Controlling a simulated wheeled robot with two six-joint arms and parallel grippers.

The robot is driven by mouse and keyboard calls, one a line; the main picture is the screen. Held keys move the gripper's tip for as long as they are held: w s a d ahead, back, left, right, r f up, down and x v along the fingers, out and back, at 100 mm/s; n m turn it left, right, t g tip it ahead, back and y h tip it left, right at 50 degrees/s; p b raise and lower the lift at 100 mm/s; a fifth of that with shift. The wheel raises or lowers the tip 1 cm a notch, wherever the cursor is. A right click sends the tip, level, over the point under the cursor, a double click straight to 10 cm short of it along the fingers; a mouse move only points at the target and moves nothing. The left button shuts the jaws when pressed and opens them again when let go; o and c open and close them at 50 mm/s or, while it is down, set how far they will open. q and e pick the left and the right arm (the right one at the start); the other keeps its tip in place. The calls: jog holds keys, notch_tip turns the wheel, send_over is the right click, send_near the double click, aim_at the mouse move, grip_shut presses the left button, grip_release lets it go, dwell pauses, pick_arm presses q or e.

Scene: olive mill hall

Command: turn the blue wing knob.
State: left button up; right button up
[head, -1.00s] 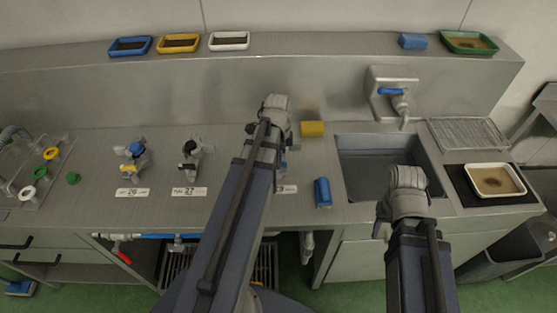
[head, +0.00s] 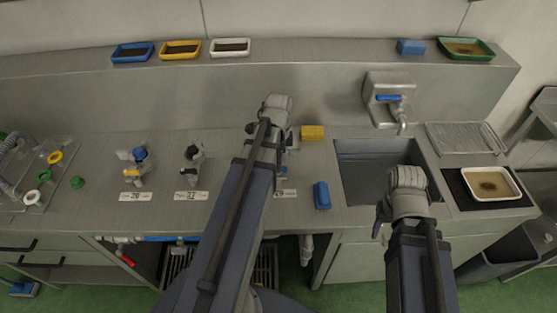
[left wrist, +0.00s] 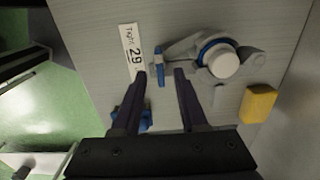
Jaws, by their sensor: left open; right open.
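The blue wing knob (left wrist: 159,66) shows in the left wrist view as a thin upright blue piece, on the end of a grey clamp-like fitting (left wrist: 185,48) beside the label reading "Tight 29" (left wrist: 132,50). My left gripper (left wrist: 161,74) is open, with its two dark fingers on either side of the wing in the picture. I cannot tell whether they touch it. In the head view my left arm hides most of this fitting and the left fingertips. My right gripper (head: 381,218) is near the sink's front edge, mostly hidden by its own wrist, open and away from the knob.
Fittings 26 (head: 137,165) and 27 (head: 194,163) stand to the left, with clear steel between.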

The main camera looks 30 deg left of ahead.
pick_arm(q)
notch_tip(320, 180, up, 5)
jog(key=p, duration=0.4)
jog(key=shift+r, duration=0.15)
jog(key=shift+d, duration=0.15)
